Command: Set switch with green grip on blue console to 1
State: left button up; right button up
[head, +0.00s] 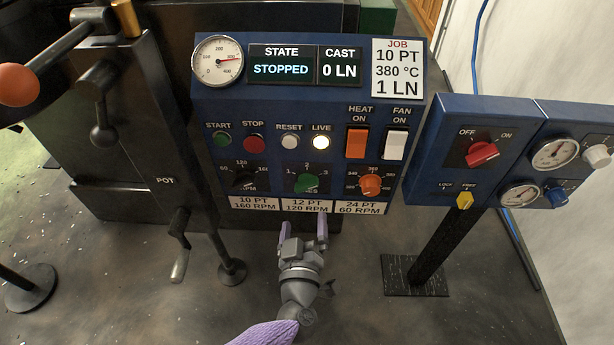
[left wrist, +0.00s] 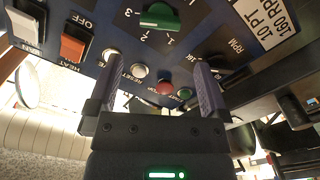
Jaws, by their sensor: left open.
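The switch with the green grip (head: 307,182) is a rotary knob low on the blue console (head: 270,105), between a black knob and an orange knob. Numbers are printed around it; I cannot tell surely which one its grip points at. It also shows upside down at the top of the left wrist view (left wrist: 160,16). My left gripper (head: 303,232) is below the console's lower edge, under the green grip and apart from it. Its two purple fingers are spread with nothing between them. My right gripper is not in view.
The black knob (head: 244,178) and orange knob (head: 369,185) flank the green one closely. Push buttons and two rocker switches (head: 358,143) sit above. A separate blue panel (head: 483,128) on a post stands right. A dark machine with a crank (head: 180,262) stands left. Floor in front is open.

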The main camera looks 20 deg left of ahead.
aim_at(306, 189)
pick_arm(q)
jog(key=b+x, duration=0.3)
jog(key=x, duration=0.5)
jog(key=shift+w+f+b, duration=0.1)
jog(key=shift+w+b, duration=0.05)
jog(key=shift+b, duration=0.15)
jog(key=shift+c, duration=1.3)
jog(key=c, duration=0.8)
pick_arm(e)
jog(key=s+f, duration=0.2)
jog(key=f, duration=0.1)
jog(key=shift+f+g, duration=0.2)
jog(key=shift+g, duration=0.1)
